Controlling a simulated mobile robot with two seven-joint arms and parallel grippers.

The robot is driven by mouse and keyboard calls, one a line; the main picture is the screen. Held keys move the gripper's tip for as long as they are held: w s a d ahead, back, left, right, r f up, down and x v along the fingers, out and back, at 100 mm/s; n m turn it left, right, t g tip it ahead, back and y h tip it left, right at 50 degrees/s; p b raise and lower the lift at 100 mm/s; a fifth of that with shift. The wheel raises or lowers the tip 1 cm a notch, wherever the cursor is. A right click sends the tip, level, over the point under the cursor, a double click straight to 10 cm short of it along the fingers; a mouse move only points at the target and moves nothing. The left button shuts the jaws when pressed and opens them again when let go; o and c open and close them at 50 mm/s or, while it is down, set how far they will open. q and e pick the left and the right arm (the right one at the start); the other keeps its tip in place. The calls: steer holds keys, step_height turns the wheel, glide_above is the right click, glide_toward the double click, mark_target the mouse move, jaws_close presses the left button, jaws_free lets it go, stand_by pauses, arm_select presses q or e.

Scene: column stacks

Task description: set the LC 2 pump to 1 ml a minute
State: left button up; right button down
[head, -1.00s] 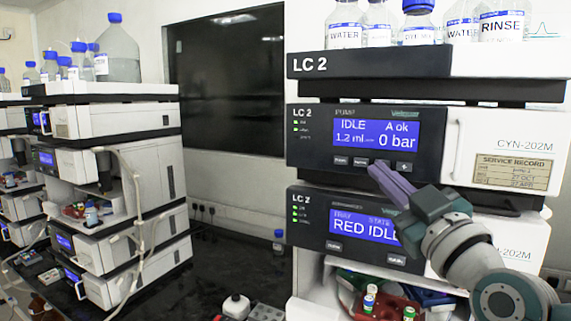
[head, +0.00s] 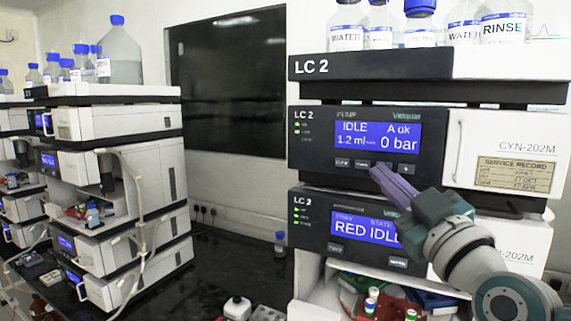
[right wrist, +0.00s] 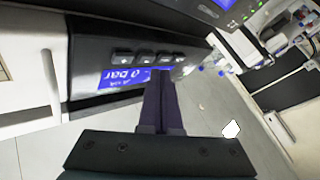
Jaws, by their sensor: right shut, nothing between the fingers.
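The LC 2 pump (head: 300,160) is the dark-fronted module on the right. Its blue display (head: 378,137) reads IDLE, A ok, 1.2 ml and 0 bar. A row of several small buttons (head: 362,165) sits under the display. The buttons (right wrist: 146,58) also show in the right wrist view, with the display upside down below them. In the right wrist view the fingers (right wrist: 160,82) end close to the buttons; contact cannot be told. My left gripper is out of view.
Below the pump, another LC 2 module (head: 312,230) reads RED IDLE, partly hidden by my right gripper. Solvent bottles (head: 420,28) stand on top of the stack. A second instrument stack (head: 115,150) stands at left. The dark bench (head: 225,265) between them is mostly clear.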

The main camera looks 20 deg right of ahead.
stand_by(0.6)
steer(key=shift+w+d, duration=0.25)
steer(key=shift+d, duration=0.05)
stand_by(0.5)
steer(key=shift+w+d+b, duration=0.3)
steer(key=shift+d+b, duration=0.05)
steer(key=shift+b, duration=0.1)
stand_by(0.3)
steer(key=shift+s+a+p, duration=0.55)
steer(key=shift+a+p, duration=0.1)
